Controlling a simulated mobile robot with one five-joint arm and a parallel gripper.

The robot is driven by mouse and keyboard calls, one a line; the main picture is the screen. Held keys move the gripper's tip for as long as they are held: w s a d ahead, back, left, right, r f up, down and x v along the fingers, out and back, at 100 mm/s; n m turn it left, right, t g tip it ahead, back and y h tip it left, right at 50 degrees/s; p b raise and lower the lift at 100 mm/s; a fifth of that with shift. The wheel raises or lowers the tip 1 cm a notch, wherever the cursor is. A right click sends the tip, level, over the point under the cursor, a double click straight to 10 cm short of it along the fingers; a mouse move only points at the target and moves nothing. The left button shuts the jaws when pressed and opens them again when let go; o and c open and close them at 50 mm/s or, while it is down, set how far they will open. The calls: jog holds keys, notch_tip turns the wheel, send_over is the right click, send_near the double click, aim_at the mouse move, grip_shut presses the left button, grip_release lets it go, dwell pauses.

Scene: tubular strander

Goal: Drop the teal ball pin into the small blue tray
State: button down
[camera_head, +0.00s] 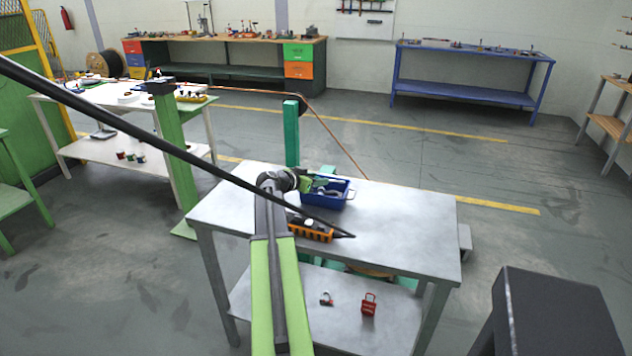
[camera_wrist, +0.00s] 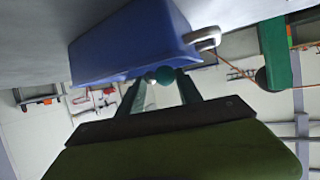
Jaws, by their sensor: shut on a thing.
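The small blue tray (camera_head: 340,201) stands on the grey table, with grey and teal shapes showing in its opening. It also shows in the wrist view (camera_wrist: 130,45), where the picture is upside down. My gripper (camera_head: 318,183) is at the tray's left side, around rim height. In the wrist view my gripper (camera_wrist: 160,85) is shut on the teal ball pin, whose round teal head (camera_wrist: 165,76) shows between the fingertips, close to the tray's rim. A small pale part shows beside the ball. The rest of the pin is hidden.
An orange and black object (camera_head: 312,232) lies on the grey table (camera_head: 400,235) in front of the tray. A teal post (camera_head: 291,135) stands behind the table. The tabletop right of the tray is clear. A dark box (camera_head: 555,310) is at the front right.

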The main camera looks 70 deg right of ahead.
jog(key=c, duration=0.7)
grip_release()
jog(key=shift+r, duration=0.1)
notch_tip(320, 180, up, 6)
jog(key=f+p, duration=0.1)
jog(key=p, duration=0.5)
jog(key=s+r+p, duration=0.1)
jog(key=s+r, duration=0.1)
jog(key=s, duration=0.2)
jog(key=s+a+r+p, duration=0.1)
jog(key=s+r+p, duration=0.1)
jog(key=s, duration=0.1)
jog(key=s+r+p, duration=0.2)
jog(key=s, duration=0.2)
jog(key=shift+s+a, duration=0.3)
jog(key=shift+a, duration=0.05)
